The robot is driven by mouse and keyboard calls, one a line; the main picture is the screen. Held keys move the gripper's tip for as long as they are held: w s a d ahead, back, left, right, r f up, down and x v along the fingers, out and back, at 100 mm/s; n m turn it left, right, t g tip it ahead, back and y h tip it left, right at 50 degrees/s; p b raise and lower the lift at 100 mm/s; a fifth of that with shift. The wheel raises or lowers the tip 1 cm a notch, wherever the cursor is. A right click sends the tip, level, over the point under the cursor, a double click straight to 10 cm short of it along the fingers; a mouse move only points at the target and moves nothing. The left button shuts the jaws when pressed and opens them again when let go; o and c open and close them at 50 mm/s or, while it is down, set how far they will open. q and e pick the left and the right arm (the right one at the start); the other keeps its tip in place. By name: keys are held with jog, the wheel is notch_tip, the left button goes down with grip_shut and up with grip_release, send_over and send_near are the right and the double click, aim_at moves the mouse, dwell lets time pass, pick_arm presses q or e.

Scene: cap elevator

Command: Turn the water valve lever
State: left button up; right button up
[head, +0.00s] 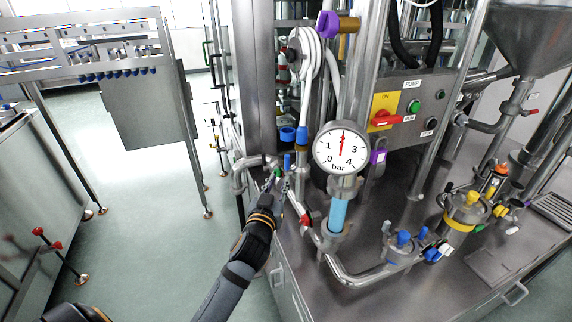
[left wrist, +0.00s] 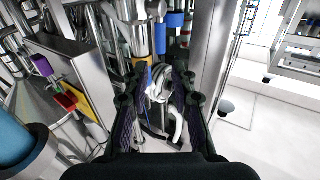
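A small upright blue handle (head: 287,161) stands on the steel pipework just beyond my left gripper. It may be the water valve lever, but I cannot tell for sure. My left gripper (head: 279,182) is at the left edge of the machine top, left of the pressure gauge (head: 341,149). In the left wrist view its two fingers (left wrist: 160,90) are spread, with nothing visibly held between them. A blue part (left wrist: 149,76) shows between and beyond the fingers. Contact with the handle cannot be made out. My right gripper is not in view.
A red valve handle (head: 305,220) sits on the pipe right of my gripper, near a light blue tube (head: 339,214). The control panel (head: 408,108) with a red switch stands behind. Open floor (head: 150,215) lies to the left.

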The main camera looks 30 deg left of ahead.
aim_at(287, 162)
pick_arm(q)
jog(key=p+x, duration=0.2)
jog(key=x, duration=0.8)
jog(key=shift+w, duration=0.1)
jog(key=shift+f, duration=0.1)
grip_shut()
